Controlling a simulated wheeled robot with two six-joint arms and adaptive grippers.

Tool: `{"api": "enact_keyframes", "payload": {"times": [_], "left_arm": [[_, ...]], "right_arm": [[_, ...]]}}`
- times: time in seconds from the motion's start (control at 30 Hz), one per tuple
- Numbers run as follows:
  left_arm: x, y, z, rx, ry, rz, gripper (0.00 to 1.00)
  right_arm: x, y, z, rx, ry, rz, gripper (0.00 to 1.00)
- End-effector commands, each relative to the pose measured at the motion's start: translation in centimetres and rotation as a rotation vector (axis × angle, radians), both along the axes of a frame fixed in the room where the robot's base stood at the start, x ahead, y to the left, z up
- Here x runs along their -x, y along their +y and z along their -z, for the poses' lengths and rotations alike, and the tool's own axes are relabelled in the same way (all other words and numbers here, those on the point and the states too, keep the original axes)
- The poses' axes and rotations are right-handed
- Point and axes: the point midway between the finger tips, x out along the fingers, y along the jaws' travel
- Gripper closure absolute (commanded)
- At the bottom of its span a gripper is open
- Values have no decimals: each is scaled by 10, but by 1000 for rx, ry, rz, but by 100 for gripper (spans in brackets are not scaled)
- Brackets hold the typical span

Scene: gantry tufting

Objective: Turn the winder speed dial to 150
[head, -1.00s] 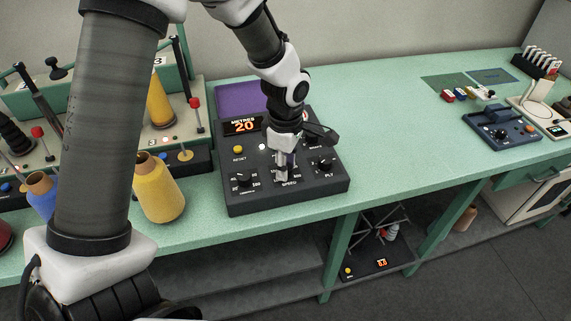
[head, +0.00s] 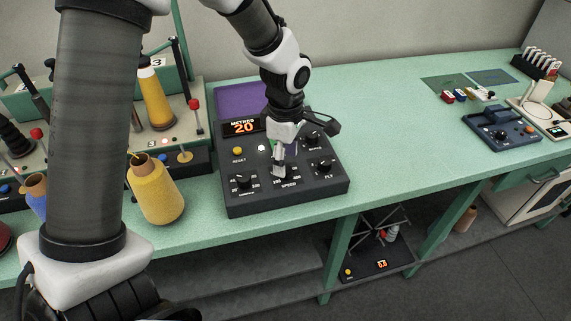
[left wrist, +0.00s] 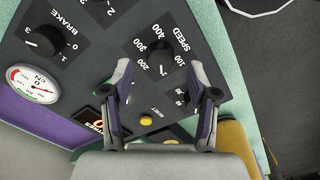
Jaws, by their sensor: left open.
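The winder control box (head: 240,205) is a dark panel on the green bench, with several black dials. The speed dial (left wrist: 155,50) is a black knob with white numbers around it in the left wrist view. My left gripper (head: 279,172) is over the speed dial in the head view, hiding much of it. In the left wrist view the left gripper (left wrist: 158,72) is open, its two fingers to either side of the knob's near side. My right gripper is not in view.
On the box are the brake dial (head: 312,139), ply dial (head: 324,166), another dial (head: 243,181), a yellow reset button (head: 238,150) and a display (head: 241,127) reading 20. A yellow yarn cone (head: 156,192) stands left. The bench's middle right is clear.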

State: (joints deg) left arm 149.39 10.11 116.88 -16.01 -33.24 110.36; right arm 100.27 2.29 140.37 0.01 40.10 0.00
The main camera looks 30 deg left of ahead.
Motion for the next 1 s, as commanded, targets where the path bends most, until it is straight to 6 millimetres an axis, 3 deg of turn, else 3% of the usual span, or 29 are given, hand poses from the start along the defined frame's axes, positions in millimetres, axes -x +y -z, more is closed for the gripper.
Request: {"api": "enact_keyframes", "payload": {"times": [0.2,0.4,1.0], "left_arm": [[-1,0,-58,0,-5,0,41],[0,0,-88,0,0,-1,41],[0,0,-90,0,1,0,41]], "right_arm": [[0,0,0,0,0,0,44],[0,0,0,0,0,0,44],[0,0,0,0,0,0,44]]}}
